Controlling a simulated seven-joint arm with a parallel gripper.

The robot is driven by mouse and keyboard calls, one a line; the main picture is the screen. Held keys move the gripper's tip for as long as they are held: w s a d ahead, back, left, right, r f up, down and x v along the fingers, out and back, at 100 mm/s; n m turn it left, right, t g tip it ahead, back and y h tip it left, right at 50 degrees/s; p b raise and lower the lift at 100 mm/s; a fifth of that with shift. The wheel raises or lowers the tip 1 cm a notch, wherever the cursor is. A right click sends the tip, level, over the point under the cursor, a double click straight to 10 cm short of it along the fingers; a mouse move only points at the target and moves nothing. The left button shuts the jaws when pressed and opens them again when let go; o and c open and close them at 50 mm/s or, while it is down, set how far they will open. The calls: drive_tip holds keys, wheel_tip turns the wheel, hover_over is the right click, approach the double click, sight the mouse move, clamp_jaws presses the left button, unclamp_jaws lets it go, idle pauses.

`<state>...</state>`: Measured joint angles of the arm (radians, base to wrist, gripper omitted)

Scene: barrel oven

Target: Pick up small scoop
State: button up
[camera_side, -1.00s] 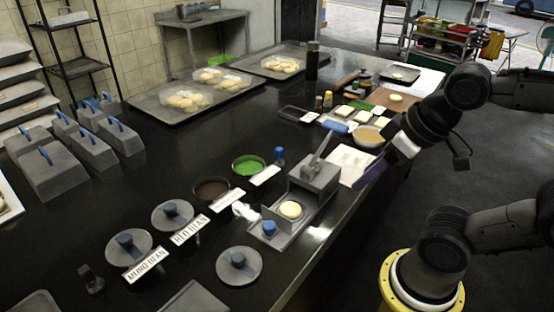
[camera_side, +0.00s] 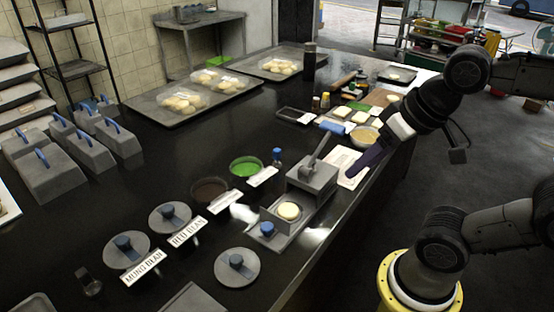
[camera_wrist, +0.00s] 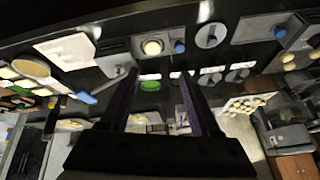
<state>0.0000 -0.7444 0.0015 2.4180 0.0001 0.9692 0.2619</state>
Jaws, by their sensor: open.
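I cannot pick out the small scoop with certainty in either view. My gripper (camera_side: 358,169) hangs over the table's right edge, beside the lever press (camera_side: 312,180), with its dark purple fingers pointing down and left. In the wrist view my gripper (camera_wrist: 158,74) has its two fingers wide apart with nothing held between them. The green-filled bowl (camera_side: 246,167) and the dark-filled bowl (camera_side: 210,191) stand left of the press, away from my gripper. The green bowl (camera_wrist: 150,86) shows between the fingers in the wrist view.
Lids (camera_side: 237,266) with blue knobs lie in front. A bowl (camera_side: 364,137), dough squares and a white sheet (camera_side: 345,160) lie near my gripper.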

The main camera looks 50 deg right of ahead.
drive_tip(key=w+r+m, duration=0.4)
drive_tip(key=w+r, duration=0.2)
drive_tip(key=r, duration=0.1)
drive_tip(key=w+d+r+m+g, duration=0.1)
drive_tip(key=w+d+m, duration=0.2)
drive_tip(key=w, duration=0.3)
drive_tip(key=w+d+r+m+g, duration=0.1)
drive_tip(key=w+d+r+m, duration=0.15)
drive_tip(key=w, duration=0.45)
drive_tip(key=m+g, duration=0.4)
drive_tip(key=m, duration=0.2)
hover_over(277, 149)
wheel_tip(277, 149, down, 20)
drive_tip(key=f, duration=0.6)
drive_tip(key=shift+s+a+f, duration=0.1)
drive_tip(key=shift+s+f, duration=0.1)
drive_tip(key=shift+f, duration=0.1)
drive_tip(key=shift+w+f, duration=0.1)
drive_tip(key=shift+f, duration=3.05)
clamp_jaws()
